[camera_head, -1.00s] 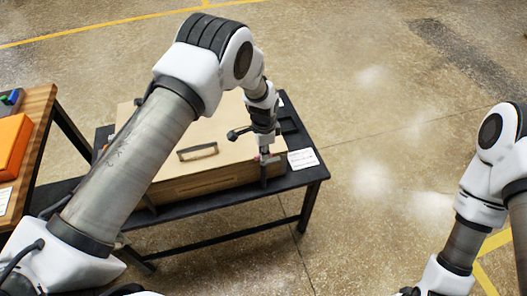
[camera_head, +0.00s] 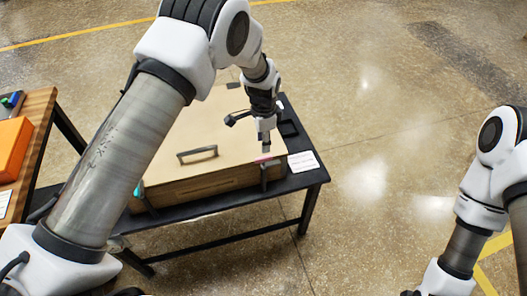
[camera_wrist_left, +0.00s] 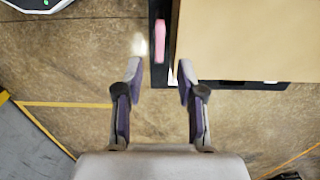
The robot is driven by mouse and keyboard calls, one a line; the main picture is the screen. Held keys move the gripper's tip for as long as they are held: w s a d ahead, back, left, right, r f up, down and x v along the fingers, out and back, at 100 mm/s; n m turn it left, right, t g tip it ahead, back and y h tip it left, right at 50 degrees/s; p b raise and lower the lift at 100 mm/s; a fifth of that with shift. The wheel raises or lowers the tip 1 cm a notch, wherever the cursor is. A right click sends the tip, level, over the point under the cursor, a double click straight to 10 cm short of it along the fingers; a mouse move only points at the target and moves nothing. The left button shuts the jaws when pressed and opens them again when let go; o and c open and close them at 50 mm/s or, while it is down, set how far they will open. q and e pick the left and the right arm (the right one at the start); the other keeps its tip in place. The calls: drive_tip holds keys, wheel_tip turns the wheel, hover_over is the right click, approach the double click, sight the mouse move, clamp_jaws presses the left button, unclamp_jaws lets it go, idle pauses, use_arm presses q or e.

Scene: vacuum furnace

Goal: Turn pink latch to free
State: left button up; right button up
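The pink latch (camera_head: 263,160) is a small bar at the front right of the large tan box (camera_head: 215,125), near the box's edge. In the left wrist view the pink latch (camera_wrist_left: 159,42) lies lengthwise up the picture, beside the tan panel and apart from it. My left gripper (camera_head: 266,146) points down just above the latch. In the left wrist view its fingers (camera_wrist_left: 160,70) are apart with nothing between them, and the latch shows beyond their tips. My right arm is at the right, with its gripper outside the picture.
The box has a dark handle (camera_head: 197,154) and stands on a black table (camera_head: 300,180). A white label (camera_head: 303,161) lies right of the latch. A wooden bench (camera_head: 38,110) with an orange object (camera_head: 12,145) stands at left. Floor to the right is clear.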

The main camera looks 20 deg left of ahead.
use_arm(q)
wheel_tip(320, 180, up, 5)
drive_tip(key=shift+f, duration=0.15)
drive_tip(key=shift+s+f, duration=0.1)
drive_tip(key=s+a+f+n+g, duration=0.1)
drive_tip(key=s+a+f+g, duration=0.15)
drive_tip(key=s+f, duration=0.65)
drive_tip(key=s+a+f+n+g, duration=0.1)
drive_tip(key=s+a+f+g, duration=0.15)
drive_tip(key=s+f, duration=0.7)
drive_tip(key=s+a+n+t, duration=0.1)
drive_tip(key=s+n+t, duration=0.1)
drive_tip(key=s+n, duration=0.3)
drive_tip(key=s+a+r+n+t, duration=0.1)
drive_tip(key=s+n+t, duration=0.2)
drive_tip(key=s, duration=0.8)
drive_tip(key=shift+s+a+r+n, duration=0.15)
drive_tip(key=shift+a+n, duration=0.15)
drive_tip(key=shift+n, duration=0.6)
